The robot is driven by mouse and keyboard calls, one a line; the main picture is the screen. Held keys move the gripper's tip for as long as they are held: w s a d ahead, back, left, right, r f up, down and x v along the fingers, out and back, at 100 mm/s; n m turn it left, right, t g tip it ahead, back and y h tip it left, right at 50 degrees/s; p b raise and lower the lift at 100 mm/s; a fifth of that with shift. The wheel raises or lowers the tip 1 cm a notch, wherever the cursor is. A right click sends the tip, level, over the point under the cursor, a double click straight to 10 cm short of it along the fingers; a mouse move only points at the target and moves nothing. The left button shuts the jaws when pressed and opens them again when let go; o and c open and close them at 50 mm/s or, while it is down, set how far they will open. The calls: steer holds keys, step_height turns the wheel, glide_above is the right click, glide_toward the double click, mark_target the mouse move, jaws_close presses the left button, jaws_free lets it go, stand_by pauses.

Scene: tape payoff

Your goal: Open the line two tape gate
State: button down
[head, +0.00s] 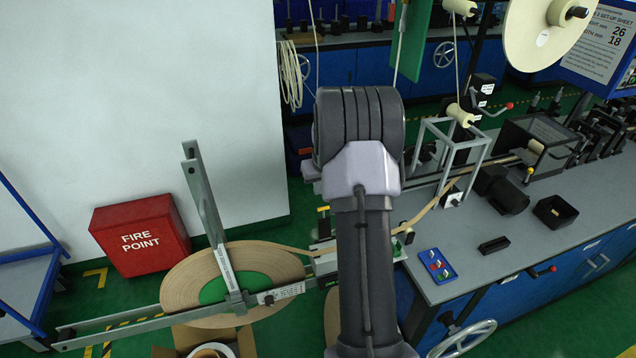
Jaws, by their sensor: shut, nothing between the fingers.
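A large flat coil of tan tape (185,275) with a green centre (225,287) lies at the lower left in the head view. A grey upright bar (207,205) and a long grey horizontal bar (130,325) meet over its centre. The tape strand (285,248) runs right from the coil, past a small light-coloured fixture (325,262), behind my arm, and on along the bench. I cannot tell which part is the line two tape gate, or whether it is open. My arm stands in the middle of the view and hides part of the tape path. My gripper is not visible.
A grey bench (480,240) on the right holds a metal frame (450,160), black boxes (555,211) and a blue tray (437,265). A handwheel (463,340) is below. A red fire point box (141,235) stands left. A set-up sheet (605,38) hangs upper right.

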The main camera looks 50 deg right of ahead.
steer(key=shift+s+a+f+b, duration=0.25)
steer(key=shift+s+a+f, duration=0.15)
steer(key=shift+s+f, duration=0.25)
steer(key=shift+s+a+f+b, duration=0.2)
steer(key=shift+s+a+f, duration=0.25)
steer(key=shift+s, duration=0.25)
steer(key=s+b, duration=0.1)
steer(key=s+a+b, duration=0.1)
steer(key=shift+s+a, duration=0.2)
steer(key=shift+s, duration=0.1)
steer(key=shift+r, duration=0.1)
